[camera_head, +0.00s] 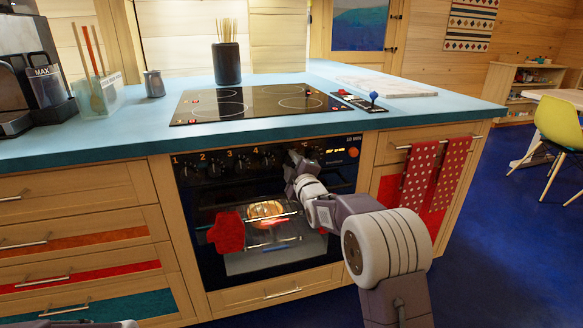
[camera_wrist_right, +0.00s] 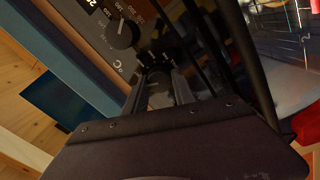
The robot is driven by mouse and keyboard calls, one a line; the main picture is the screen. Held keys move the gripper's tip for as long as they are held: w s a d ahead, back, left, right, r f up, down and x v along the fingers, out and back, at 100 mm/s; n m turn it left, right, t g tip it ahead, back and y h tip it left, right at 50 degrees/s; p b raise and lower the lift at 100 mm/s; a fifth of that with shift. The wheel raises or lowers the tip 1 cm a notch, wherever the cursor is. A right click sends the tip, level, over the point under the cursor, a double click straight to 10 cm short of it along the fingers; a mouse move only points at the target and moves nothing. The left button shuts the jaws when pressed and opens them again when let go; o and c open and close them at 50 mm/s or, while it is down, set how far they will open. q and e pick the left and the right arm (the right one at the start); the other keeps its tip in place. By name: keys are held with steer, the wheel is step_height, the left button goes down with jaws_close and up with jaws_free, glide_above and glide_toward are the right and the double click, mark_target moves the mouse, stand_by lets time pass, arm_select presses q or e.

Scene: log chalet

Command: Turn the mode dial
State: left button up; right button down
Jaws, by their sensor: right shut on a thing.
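The oven (camera_head: 230,180) is set into the counter front, with a row of black dials on its dark control panel. My right gripper (camera_head: 293,168) reaches to the right part of this panel and covers the dial there in the head view. In the right wrist view, the right gripper's fingers (camera_wrist_right: 157,84) are shut on a dark round dial (camera_wrist_right: 158,98), mostly hidden between them. Another dial (camera_wrist_right: 124,35) with a pale pointer mark sits beside it, clear of the fingers. The held dial's setting cannot be read.
A red oven mitt (camera_head: 227,231) hangs at the oven door, just below the panel. The oven door handle (camera_head: 262,219) runs near my right arm. Red towels (camera_head: 418,178) hang to the right. The cooktop (camera_head: 250,103) lies above.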

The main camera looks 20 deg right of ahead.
steer(key=n+b, duration=0.2)
steer(key=n, duration=0.2)
steer(key=shift+f+n, duration=0.15)
steer(key=shift+n, duration=0.25)
stand_by(0.4)
steer(key=c, duration=1)
jaws_free()
steer(key=shift+a, duration=0.1)
steer(key=shift+c, duration=0.2)
steer(key=shift+s, duration=0.2)
steer(key=s+p, duration=0.2)
steer(key=s, duration=0.6)
steer(key=shift+s+d, duration=0.2)
steer(key=shift+s, duration=0.15)
